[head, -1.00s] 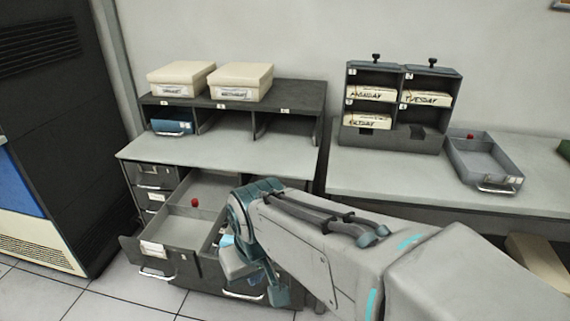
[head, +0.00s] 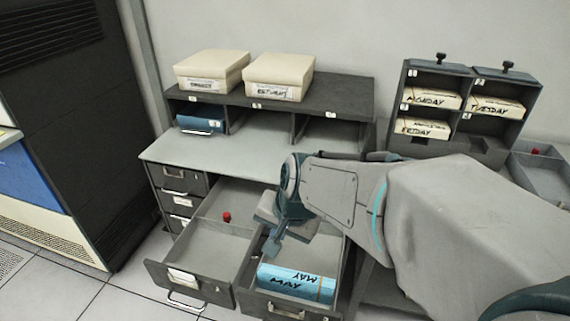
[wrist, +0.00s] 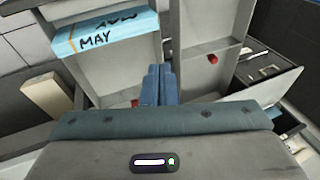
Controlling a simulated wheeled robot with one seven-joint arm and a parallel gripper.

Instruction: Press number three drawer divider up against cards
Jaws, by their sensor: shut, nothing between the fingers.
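Two drawers stand pulled out side by side. The right one (head: 245,300) holds a blue card pack marked MAY (head: 298,281) towards its front; the pack also shows at the top left of the wrist view (wrist: 105,35). In the wrist view, a divider with a red knob (wrist: 135,102) is at the near end of the same drawer, apart from the pack; my arm hides it in the head view. My gripper (head: 272,250) is shut and empty, over this drawer behind the pack. Its fingers show in the wrist view (wrist: 158,85), beside that knob. I cannot read the drawer numbers.
The left drawer (head: 192,274) is empty of cards and has its own red knob (head: 227,216). Two cream boxes (head: 212,70) sit on the desk shelf (head: 345,90). A card rack (head: 440,70) and a grey tray (head: 540,172) stand at the right.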

